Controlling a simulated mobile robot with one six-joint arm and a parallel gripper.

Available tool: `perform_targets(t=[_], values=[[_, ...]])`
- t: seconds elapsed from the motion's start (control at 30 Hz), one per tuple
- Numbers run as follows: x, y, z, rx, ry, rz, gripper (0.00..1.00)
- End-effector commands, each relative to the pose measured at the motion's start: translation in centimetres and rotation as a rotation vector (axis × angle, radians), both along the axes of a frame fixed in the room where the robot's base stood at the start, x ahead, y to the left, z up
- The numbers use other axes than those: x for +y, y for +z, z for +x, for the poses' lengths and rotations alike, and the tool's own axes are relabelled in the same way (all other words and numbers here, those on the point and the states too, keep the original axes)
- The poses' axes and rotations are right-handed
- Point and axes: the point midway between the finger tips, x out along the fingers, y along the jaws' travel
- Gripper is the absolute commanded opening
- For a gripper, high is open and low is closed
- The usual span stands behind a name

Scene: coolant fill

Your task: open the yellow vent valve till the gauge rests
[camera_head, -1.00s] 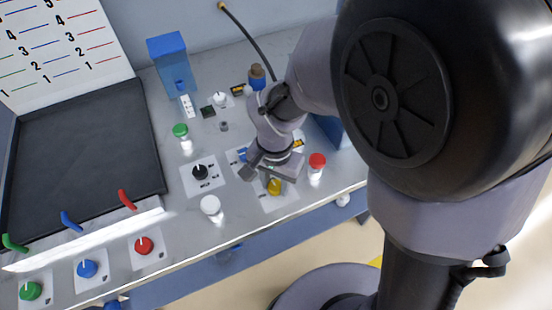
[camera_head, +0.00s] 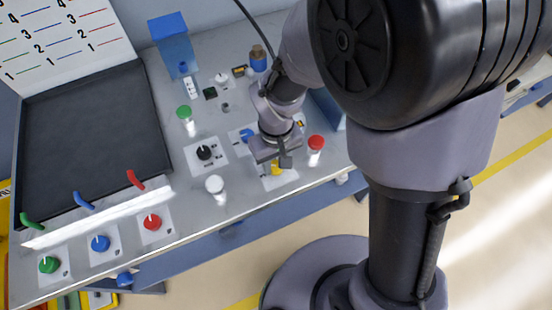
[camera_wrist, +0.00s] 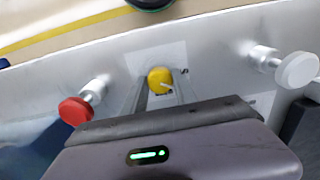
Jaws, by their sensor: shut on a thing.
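The yellow vent valve knob (camera_head: 277,169) sits on a white plate (camera_head: 284,182) near the front edge of the bench. In the wrist view the yellow knob (camera_wrist: 159,80) lies between my two finger ends, with a pale pointer mark towards the right. My gripper (camera_wrist: 160,92) is shut on the knob, and in the head view my gripper (camera_head: 276,162) stands over it and hides part of it. I cannot make out a gauge dial in either view.
A red-capped post (camera_head: 316,145) and a white-capped post (camera_head: 215,186) flank the valve. A black knob (camera_head: 204,152) and a blue knob (camera_head: 246,135) sit close by. Green, blue and red knobs (camera_head: 152,222) line the left front. A dark tray (camera_head: 95,140) lies behind them.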

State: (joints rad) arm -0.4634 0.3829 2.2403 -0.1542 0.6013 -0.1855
Motion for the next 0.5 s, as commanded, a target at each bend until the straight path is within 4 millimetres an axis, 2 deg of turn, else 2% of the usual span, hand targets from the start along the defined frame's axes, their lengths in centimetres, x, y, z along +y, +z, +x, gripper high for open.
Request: perform_targets(t=[0.3,0.5], values=[[0.02,0.14,0.01,0.0,0.247,0.0,0.0],[0.02,0.12,0.02,-0.001,0.352,0.0,0.0]])
